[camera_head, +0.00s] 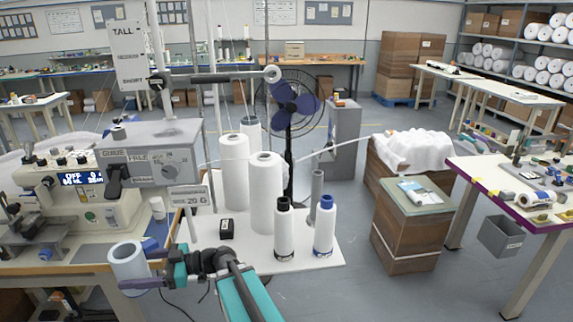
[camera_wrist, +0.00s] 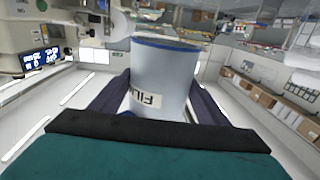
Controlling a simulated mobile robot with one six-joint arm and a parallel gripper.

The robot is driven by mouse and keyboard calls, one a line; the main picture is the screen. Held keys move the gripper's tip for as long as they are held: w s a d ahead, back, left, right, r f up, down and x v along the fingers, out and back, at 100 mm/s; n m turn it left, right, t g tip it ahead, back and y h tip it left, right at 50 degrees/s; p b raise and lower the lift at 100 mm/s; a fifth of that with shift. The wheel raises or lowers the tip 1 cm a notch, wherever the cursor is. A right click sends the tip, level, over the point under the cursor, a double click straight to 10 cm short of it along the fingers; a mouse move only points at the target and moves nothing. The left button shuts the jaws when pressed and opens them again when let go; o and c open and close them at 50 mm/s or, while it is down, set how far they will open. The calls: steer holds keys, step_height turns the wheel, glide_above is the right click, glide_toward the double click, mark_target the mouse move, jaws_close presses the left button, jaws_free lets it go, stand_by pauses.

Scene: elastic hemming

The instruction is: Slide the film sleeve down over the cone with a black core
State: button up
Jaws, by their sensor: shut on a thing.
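The film sleeve is a pale blue-grey open tube (camera_head: 128,268) with a dark blue rim, at lower left in the head view. It also shows in the wrist view (camera_wrist: 165,75), with a partly visible "FIL" label. My gripper (camera_head: 150,283) is shut on the sleeve, with one dark finger on each side in the wrist view (camera_wrist: 160,95). The cone with a black core (camera_head: 284,230) stands upright on the white stand board (camera_head: 310,262), to the right of my gripper and apart from it. A similar cone with a blue core (camera_head: 325,226) stands just right of it.
A black box (camera_head: 226,228) sits on the board. The sewing machine (camera_head: 90,195) fills the left side. A fan (camera_head: 291,105) stands behind.

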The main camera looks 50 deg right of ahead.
steer(key=shift+d, duration=0.1)
step_height(320, 180, up, 20)
steer(key=m+t+h+p, duration=0.7)
steer(key=m+h+p, duration=0.2)
steer(key=h, duration=0.3)
glide_above(286, 201)
steer(key=shift+f, duration=0.15)
steer(key=shift+p, duration=0.55)
steer(key=shift+f+b, duration=1.05)
steer(key=shift+f, duration=1.85)
steer(key=shift+p, duration=0.45)
steer(key=shift+f, duration=1.2)
